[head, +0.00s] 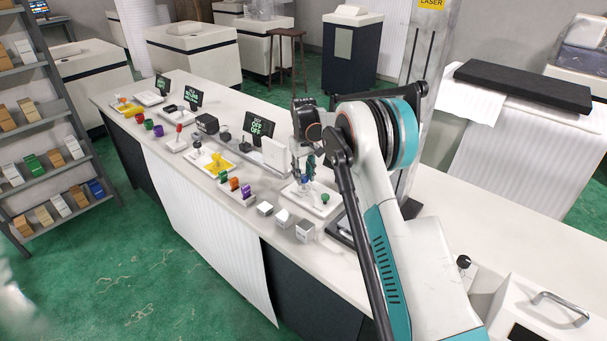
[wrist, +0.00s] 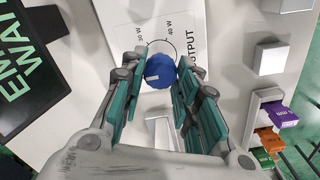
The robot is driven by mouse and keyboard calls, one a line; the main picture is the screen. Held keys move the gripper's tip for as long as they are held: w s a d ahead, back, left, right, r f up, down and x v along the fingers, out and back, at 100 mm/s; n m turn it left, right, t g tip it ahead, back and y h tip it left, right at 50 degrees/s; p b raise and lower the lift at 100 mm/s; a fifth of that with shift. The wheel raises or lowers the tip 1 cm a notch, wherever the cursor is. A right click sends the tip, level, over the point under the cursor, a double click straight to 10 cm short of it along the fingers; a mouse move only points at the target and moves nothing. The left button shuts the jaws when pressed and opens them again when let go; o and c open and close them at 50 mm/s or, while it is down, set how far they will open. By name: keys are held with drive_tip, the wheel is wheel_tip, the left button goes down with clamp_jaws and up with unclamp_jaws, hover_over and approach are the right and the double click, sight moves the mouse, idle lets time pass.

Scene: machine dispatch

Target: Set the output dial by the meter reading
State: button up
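The blue output dial (wrist: 160,71) sits on a white panel (wrist: 122,22) marked OUTPUT, with watt labels around a printed arc. A pale mark shows on the dial's face. My gripper (wrist: 157,74) is open, its teal fingers on either side of the dial; I cannot tell whether they touch it. In the head view, my gripper (head: 305,172) is low over the white panel on the counter, hiding much of it. A black display (wrist: 22,70) with green letters, partly cut off, is at left in the wrist view; it also shows in the head view (head: 258,129). No meter value is legible.
Purple (wrist: 280,114), orange (wrist: 269,140) and green (wrist: 262,159) labelled pieces sit in a holder beside the panel. Small metallic blocks (head: 305,230) stand near the counter's front edge. A green knob (head: 325,197) is right of my gripper. Other stations line the counter (head: 350,262) to the left.

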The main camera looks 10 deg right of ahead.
sight(303, 176)
drive_tip(key=o, duration=0.4)
drive_tip(key=shift+o, duration=0.2)
wheel_tip(303, 176, up, 12)
idle(0.5)
drive_tip(key=s+r+m+t, duration=0.1)
drive_tip(key=s+r+t, duration=0.1)
drive_tip(key=s+r, duration=0.8)
drive_tip(key=s+r+t, duration=0.1)
drive_tip(key=s+r, duration=0.6)
drive_tip(key=s, duration=0.5)
drive_tip(key=s+f+t, duration=0.2)
drive_tip(key=s+f, duration=0.1)
drive_tip(key=s, duration=0.9)
drive_tip(key=s+f+m+t, duration=0.1)
drive_tip(key=s+f, duration=0.3)
drive_tip(key=s, duration=0.9)
drive_tip(key=shift+s+a+f+t, duration=0.15)
drive_tip(key=shift+s+f+t, duration=0.15)
drive_tip(key=shift+t, duration=0.3)
